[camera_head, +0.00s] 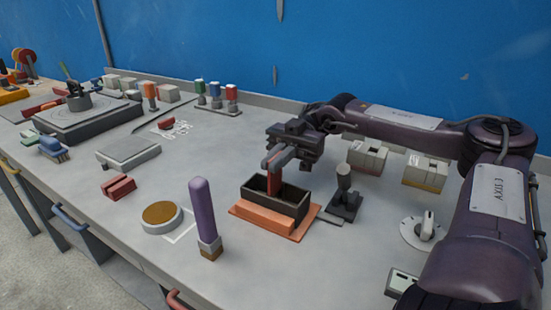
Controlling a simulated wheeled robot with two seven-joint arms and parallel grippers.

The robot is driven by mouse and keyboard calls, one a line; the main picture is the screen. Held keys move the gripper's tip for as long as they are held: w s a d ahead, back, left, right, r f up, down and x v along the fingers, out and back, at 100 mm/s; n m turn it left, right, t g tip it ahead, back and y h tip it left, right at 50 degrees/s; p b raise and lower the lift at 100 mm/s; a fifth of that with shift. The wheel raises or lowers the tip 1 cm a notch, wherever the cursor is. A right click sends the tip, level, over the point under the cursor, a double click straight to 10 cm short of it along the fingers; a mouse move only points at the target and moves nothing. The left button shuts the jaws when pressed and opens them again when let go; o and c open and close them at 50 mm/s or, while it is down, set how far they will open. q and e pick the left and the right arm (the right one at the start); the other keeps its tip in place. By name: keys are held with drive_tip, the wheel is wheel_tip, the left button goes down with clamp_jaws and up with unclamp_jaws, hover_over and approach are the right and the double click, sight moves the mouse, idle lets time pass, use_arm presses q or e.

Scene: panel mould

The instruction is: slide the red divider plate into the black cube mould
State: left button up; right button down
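The black cube mould (286,207) is an open-topped box on an orange base plate (262,222) on the bench. The red divider plate (275,181) is upright, with its lower part inside the left part of the mould's opening. My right gripper (277,160) is directly above the mould, its fingers at the plate's upper edge, and it looks shut on the plate. The plate's lower edge is hidden by the mould's front wall, so its depth cannot be told. My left gripper is not in view.
A purple-handled tool (203,210) stands left of the mould, near a round tin with a brown top (161,216). A dark fixture (344,198) stands close to the mould's right. Pale blocks (367,157) lie behind, under my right arm. A blue wall (230,50) bounds the back.

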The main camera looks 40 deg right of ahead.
drive_tip(key=shift+f+b, duration=0.9)
drive_tip(key=shift+f, duration=0.3)
drive_tip(key=shift+r, duration=0.25)
drive_tip(key=shift+r+p, duration=1.4)
drive_tip(key=shift+r, duration=0.45)
drive_tip(key=shift+f+b, duration=1.6)
drive_tip(key=shift+f, duration=0.5)
drive_tip(key=c, duration=1.5)
unclamp_jaws()
drive_tip(key=shift+c, duration=0.2)
wheel_tip(320, 180, up, 20)
drive_tip(key=p, duration=0.4)
drive_tip(key=shift+r, duration=0.15)
